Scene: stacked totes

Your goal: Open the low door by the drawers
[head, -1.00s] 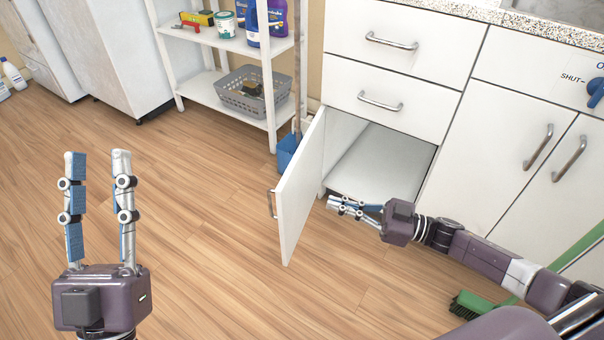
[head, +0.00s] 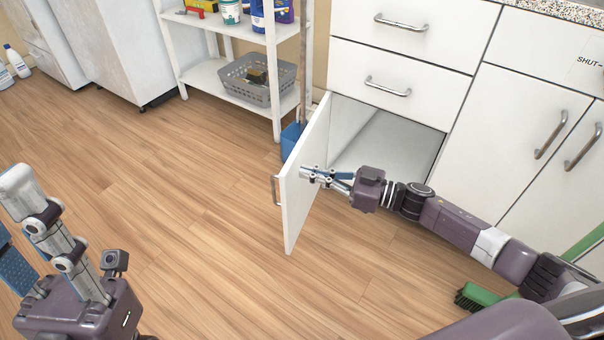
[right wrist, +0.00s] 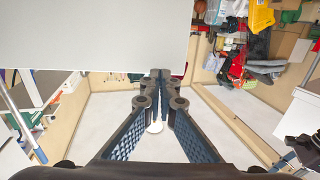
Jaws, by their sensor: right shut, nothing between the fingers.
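The low white door (head: 300,200) stands open below the two drawers, swung out from the cabinet, with its bar handle (head: 276,190) on the outer face. The opening (head: 395,150) shows a bare pale interior. My right gripper (head: 306,174) is shut and empty, on the inner side of the door, its tips at or very near the panel; contact is unclear. In the right wrist view the door's panel (right wrist: 100,35) fills the upper left, beyond the closed fingertips (right wrist: 160,78). My left gripper (head: 12,220) is open and empty at the lower left, partly cut off by the frame.
Two white drawers (head: 415,95) sit above the opening, with handled doors (head: 530,120) to their right. A white shelf (head: 208,78) with a grey basket (head: 258,80) and a blue dustpan (head: 291,138) stand behind the door. A green brush (head: 483,295) lies at the lower right. The floor left of the door is clear.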

